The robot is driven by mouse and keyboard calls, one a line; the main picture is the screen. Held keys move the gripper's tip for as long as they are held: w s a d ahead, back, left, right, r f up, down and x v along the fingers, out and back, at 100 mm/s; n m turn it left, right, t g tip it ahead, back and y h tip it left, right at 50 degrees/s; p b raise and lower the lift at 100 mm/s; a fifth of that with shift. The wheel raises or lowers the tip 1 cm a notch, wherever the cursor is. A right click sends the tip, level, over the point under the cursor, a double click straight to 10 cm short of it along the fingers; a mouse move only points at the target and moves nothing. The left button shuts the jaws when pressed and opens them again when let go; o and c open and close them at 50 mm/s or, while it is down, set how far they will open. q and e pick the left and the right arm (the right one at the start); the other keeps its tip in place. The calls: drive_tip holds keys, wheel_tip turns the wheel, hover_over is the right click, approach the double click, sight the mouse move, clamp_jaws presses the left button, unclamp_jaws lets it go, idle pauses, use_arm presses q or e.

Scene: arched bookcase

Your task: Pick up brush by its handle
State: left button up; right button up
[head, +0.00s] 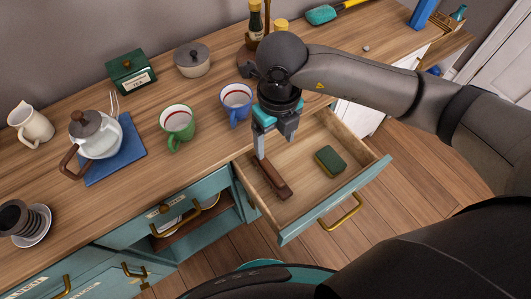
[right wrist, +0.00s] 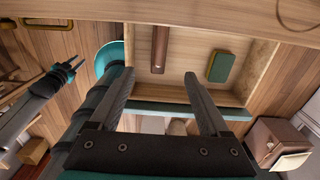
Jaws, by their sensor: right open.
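My right gripper (head: 273,146) is open and empty, pointing down over the drawer's left back part near the brown piece. My left gripper (right wrist: 74,66) shows at the left of the right wrist view; its opening is unclear.
A green sponge (head: 330,160) lies in the drawer's right part. A blue mug (head: 236,103) and a green mug (head: 177,126) stand on the counter left of my right gripper.

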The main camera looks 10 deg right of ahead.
wheel_tip(320, 180, down, 5)
drive_tip(key=shift+f+b, duration=0.15)
drive_tip(key=shift+b, duration=0.25)
hover_over(272, 170)
drive_tip(key=f, duration=0.4)
drive_tip(key=shift+s+d+b, duration=0.2)
drive_tip(key=shift+b, duration=0.15)
drive_tip(key=shift+f, duration=0.3)
drive_tip(key=f, duration=0.2)
drive_tip(key=f+b, duration=0.1)
drive_tip(key=f, duration=0.1)
drive_tip(key=shift+w+a+f, duration=0.15)
drive_tip(key=shift+a+f, duration=0.05)
drive_tip(key=shift+f, duration=0.4)
use_arm(q)
drive_tip(key=shift+g, duration=0.3)
drive_tip(key=s+f, duration=0.2)
drive_tip(key=s, duration=0.1)
drive_tip(key=shift+f, duration=0.4)
use_arm(e)
drive_tip(key=shift+c, duration=0.2)
